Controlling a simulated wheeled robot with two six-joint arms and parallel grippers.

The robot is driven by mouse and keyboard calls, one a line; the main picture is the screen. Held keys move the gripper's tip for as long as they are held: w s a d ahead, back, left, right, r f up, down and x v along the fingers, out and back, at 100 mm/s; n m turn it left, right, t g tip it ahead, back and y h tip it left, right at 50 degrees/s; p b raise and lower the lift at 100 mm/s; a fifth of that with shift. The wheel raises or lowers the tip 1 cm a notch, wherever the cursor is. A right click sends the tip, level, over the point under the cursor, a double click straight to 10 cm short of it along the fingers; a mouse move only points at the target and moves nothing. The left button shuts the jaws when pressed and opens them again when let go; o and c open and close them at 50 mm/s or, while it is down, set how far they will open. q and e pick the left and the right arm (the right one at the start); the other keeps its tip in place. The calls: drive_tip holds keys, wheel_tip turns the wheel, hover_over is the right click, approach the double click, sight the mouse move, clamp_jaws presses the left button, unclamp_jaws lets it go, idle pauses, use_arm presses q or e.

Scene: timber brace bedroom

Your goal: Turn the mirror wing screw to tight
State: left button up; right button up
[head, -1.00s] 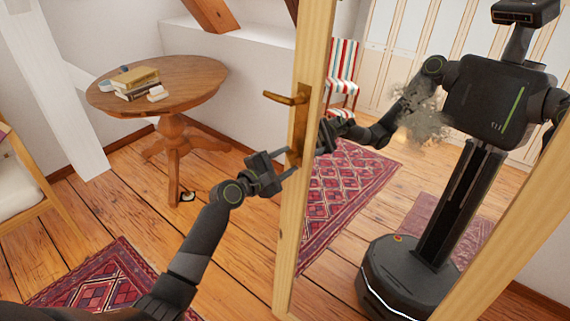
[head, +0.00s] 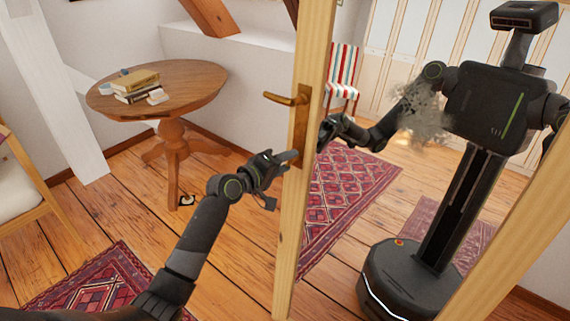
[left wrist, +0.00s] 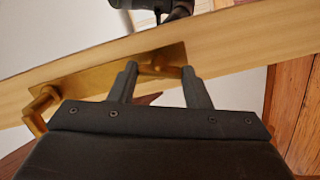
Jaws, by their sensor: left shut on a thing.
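The tall mirror (head: 345,235) has a pale wooden frame (head: 290,240). A brass plate (head: 302,125) with a lever handle (head: 284,99) is fixed on the frame's edge. In the left wrist view, the brass wing screw (left wrist: 158,67) is at one end of the plate (left wrist: 105,77), between my fingertips. My left gripper (head: 279,178) is at the frame below the lever and shut on the wing screw. Its fingers also show in the left wrist view (left wrist: 160,76). The screw is mostly hidden in the head view. My right gripper is out of view.
A round wooden table (head: 185,90) with books (head: 135,88) stands behind the frame on the left. A patterned rug (head: 100,285) lies on the plank floor. A bed or chair edge (head: 25,190) is at far left. The mirror reflects my body and a striped chair.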

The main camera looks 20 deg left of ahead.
use_arm(q)
drive_tip(key=m+y, duration=0.1)
drive_tip(key=m, duration=0.5)
drive_tip(key=shift+b, duration=0.3)
drive_tip(key=m+y, duration=0.1)
drive_tip(key=m, duration=0.4)
drive_tip(key=shift+d+f+m+b, duration=0.1)
drive_tip(key=shift+m+b, duration=0.2)
drive_tip(key=shift+b, duration=0.1)
drive_tip(key=o, duration=1)
drive_tip(key=v, duration=1.7)
drive_tip(key=shift+s+r, duration=0.25)
drive_tip(key=shift+r, duration=0.05)
